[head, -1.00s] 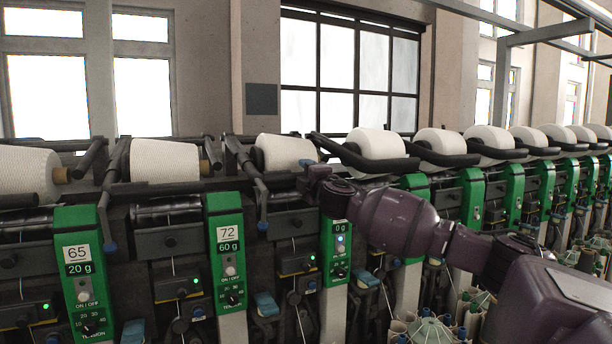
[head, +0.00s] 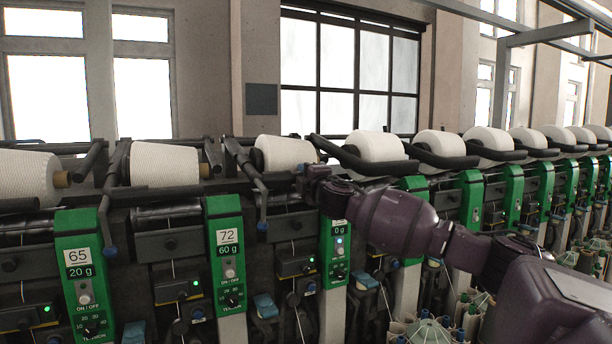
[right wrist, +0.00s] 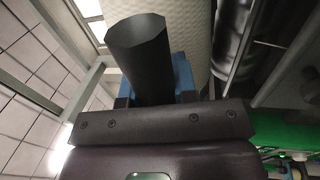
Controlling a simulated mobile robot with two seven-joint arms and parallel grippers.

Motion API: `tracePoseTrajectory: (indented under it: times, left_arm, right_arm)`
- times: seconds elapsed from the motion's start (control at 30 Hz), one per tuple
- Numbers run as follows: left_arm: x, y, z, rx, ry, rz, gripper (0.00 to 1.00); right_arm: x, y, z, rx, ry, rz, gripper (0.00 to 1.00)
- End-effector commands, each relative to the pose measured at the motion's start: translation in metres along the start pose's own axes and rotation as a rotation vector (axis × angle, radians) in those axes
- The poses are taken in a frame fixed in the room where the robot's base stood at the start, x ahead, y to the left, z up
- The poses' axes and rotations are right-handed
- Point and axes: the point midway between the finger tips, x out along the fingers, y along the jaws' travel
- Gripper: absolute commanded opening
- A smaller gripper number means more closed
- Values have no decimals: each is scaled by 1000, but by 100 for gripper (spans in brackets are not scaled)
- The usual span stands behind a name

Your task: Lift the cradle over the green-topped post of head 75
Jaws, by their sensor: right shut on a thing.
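My right gripper (head: 306,176) is at the right end of a white yarn cone (head: 286,152), above a green-topped post (head: 334,252). That post's number is hidden behind my arm; only part of a "0 g" label shows. In the right wrist view, the blue-padded fingers (right wrist: 183,78) are shut on a dark, faceted bar (right wrist: 138,48), which I take to be the cradle's handle. The white cone (right wrist: 197,28) lies close behind it. The rest of this cradle is mostly hidden by the gripper and arm. My left gripper is not in view.
Green posts marked 65 (head: 80,270) and 72 (head: 227,250) stand to the left. A dark cradle arm (head: 248,170) with a blue knob hangs left of the cone. More cones and cradles (head: 372,162) run to the right, close beside my arm.

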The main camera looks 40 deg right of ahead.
Motion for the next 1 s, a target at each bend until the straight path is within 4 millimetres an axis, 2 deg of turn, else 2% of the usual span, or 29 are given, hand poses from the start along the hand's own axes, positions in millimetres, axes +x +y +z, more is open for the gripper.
tracePoseTrajectory:
  times: [0.03, 0.43, 0.6, 0.87, 0.9, 1.0]
  left_arm:
    - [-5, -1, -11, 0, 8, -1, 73]
    - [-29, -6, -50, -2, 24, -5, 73]
    - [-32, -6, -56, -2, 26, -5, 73]
    - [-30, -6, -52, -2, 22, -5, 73]
    - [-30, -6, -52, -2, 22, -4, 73]
    - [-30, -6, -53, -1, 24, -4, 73]
  right_arm:
    - [1, 20, 2, 2, -2, 16, 0]
    - [5, 69, 2, 1, -3, 15, 0]
    - [6, 73, 1, 1, -3, 10, 0]
    - [5, 70, 1, 1, -2, 7, 0]
    - [5, 69, 1, 1, -2, 6, 28]
    - [5, 69, 1, 1, -2, 6, 43]
